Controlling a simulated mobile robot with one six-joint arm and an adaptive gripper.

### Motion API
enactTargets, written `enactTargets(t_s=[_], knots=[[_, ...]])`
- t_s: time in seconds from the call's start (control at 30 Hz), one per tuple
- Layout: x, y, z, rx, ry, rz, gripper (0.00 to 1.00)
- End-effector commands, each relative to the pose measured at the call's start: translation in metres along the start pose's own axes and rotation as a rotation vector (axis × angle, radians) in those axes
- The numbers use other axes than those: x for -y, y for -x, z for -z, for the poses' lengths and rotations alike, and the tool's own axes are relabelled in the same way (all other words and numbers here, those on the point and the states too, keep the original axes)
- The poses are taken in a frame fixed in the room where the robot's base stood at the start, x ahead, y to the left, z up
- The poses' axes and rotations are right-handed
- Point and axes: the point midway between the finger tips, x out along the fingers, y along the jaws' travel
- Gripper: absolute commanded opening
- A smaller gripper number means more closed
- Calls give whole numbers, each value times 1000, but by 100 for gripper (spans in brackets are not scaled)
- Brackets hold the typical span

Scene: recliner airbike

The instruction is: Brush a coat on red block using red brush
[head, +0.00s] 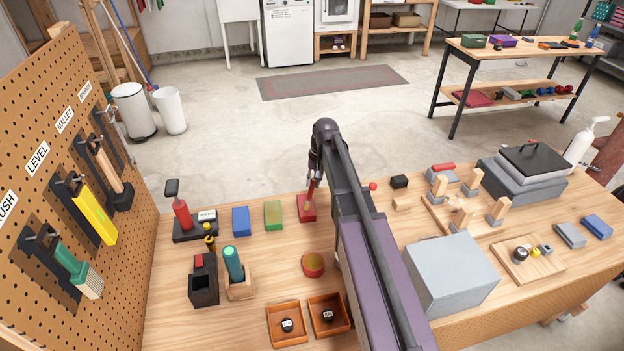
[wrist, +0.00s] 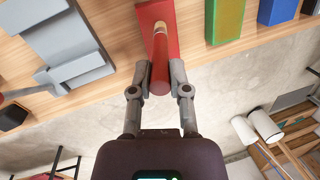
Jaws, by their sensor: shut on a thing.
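My gripper (wrist: 161,78) is shut on the red handle of the red brush (wrist: 160,72). In the head view, the brush (head: 311,190) hangs from my gripper (head: 314,176), its lower end at the red block (head: 307,214). The red block lies on the wooden table, and it also shows behind the brush in the wrist view (wrist: 143,19). The brush end overlaps the block in both views; I cannot tell whether it presses on the face. My arm hides part of the table.
A green block (head: 273,215) and a blue block (head: 241,220) stand left of the red block. A red bowl (head: 313,265) is in front. A grey box (head: 451,275) stands right of my arm. A pegboard (head: 120,160) of tools borders the left.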

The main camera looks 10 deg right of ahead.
Motion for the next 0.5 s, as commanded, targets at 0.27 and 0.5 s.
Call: enactTargets(t_s=[0.27, 0.5], knots=[[-1, -1, -9, 3, 0, -1, 0], [-1, -1, -9, 3, 0, -1, 0]])
